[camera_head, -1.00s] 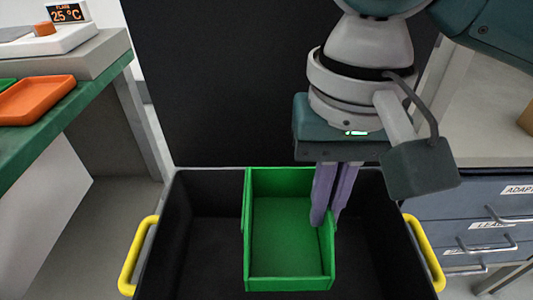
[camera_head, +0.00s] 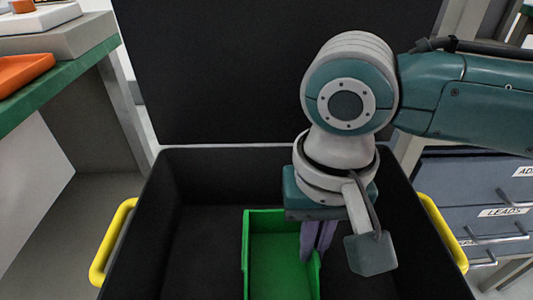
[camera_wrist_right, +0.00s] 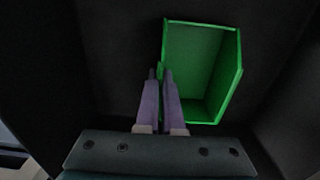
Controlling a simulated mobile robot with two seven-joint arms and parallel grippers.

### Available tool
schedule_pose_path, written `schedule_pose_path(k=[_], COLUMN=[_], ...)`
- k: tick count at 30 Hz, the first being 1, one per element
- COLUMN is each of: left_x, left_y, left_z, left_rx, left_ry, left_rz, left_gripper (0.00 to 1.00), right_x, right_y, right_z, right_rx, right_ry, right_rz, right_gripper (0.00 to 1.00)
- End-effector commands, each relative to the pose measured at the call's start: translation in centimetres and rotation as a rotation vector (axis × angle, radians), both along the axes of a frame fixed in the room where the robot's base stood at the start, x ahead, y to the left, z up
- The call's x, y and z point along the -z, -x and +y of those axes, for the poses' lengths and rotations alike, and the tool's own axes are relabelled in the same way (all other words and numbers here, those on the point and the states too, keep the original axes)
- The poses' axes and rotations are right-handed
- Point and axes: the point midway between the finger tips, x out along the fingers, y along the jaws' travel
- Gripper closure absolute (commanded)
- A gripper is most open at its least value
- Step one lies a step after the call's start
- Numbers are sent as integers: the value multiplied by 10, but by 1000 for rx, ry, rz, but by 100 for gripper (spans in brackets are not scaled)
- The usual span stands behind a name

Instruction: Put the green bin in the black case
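The green bin (camera_head: 282,268) is inside the open black case (camera_head: 205,155), upright, near the middle of its width. Its near end is cut off by the bottom of the head view. My right gripper (camera_head: 315,254) comes down from above with its fingers on the bin's right wall. In the right wrist view the bin (camera_wrist_right: 203,70) lies just beyond the fingertips (camera_wrist_right: 160,72), with its wall edge between them. I cannot tell whether the bin touches the case floor. My left gripper is not in view.
The case's lid (camera_head: 230,70) stands open behind it. Yellow handles are at the left (camera_head: 112,240) and right (camera_head: 444,232). A green-topped bench (camera_head: 75,75) with an orange tray (camera_head: 22,72) is at left. Blue-grey drawers (camera_head: 475,205) are at right. Case floor left of the bin is clear.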

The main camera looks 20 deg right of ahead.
Motion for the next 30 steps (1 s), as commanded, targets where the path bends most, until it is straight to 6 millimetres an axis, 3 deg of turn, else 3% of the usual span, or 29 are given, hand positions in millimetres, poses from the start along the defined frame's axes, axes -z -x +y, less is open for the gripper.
schedule_pose_path(k=[3, 12, 20, 23, 30], left_x=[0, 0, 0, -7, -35], left_y=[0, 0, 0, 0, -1], left_z=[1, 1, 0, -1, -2], left_rx=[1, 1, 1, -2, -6], left_ry=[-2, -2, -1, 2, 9], left_rz=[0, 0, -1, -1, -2], left_gripper=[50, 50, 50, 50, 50], right_x=[2, 2, 0, -11, -65], right_y=[0, 0, 0, 0, -1], right_z=[0, 0, 0, 0, 0], right_rx=[1, 0, 0, 0, 0], right_ry=[0, 0, 0, -1, -3], right_rz=[1, 0, -1, -1, -2], right_gripper=[100, 66, 66, 66, 66])
